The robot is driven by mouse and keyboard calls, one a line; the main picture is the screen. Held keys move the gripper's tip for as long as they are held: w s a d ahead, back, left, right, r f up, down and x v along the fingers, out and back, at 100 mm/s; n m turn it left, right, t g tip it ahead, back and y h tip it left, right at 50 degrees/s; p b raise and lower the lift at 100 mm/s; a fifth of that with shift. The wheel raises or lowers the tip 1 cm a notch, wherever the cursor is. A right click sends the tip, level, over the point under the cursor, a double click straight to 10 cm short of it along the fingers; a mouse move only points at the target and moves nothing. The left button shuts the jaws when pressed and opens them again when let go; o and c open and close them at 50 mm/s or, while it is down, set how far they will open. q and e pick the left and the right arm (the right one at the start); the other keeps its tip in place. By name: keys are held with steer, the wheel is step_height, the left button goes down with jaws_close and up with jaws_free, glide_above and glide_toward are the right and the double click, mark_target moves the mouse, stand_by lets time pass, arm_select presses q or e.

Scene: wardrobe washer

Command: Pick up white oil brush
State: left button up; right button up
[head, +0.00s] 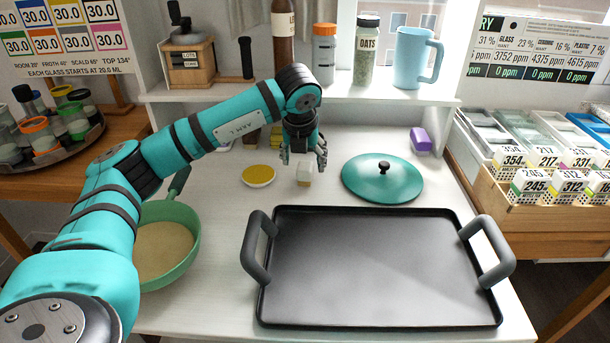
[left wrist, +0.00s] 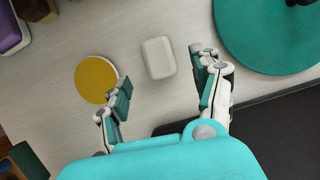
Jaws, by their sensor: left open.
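A small upright white block with a pale tan lower part, which looks like the white oil brush (head: 304,174), stands on the white counter behind the griddle. In the left wrist view the white oil brush (left wrist: 158,57) shows from above as a rounded white rectangle. My left gripper (head: 304,157) is open and empty above it, fingers pointing down. In the left wrist view the brush lies just beyond the open fingertips (left wrist: 161,78), roughly centred between them and apart from both. My right gripper is not in view.
A yellow-topped white dish (head: 258,174) sits left of the brush, and a teal lid (head: 382,178) with a black knob to its right. A black griddle (head: 370,265) fills the front. A green pan (head: 170,240) stands at left. A purple-topped item (head: 420,140) is at back right.

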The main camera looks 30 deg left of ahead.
mark_target(305, 167)
arm_select(q)
steer(key=x, duration=0.5)
steer(key=shift+w+a+f+b, duration=0.1)
steer(key=shift+w+f+b, duration=0.15)
steer(key=shift+w+b, duration=0.05)
steer(key=shift+w+f, duration=0.1)
steer(key=shift+f, duration=0.1)
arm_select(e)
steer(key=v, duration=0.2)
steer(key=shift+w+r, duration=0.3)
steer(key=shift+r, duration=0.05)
arm_select(q)
steer(key=shift+c, duration=0.2)
steer(key=c, duration=1.2)
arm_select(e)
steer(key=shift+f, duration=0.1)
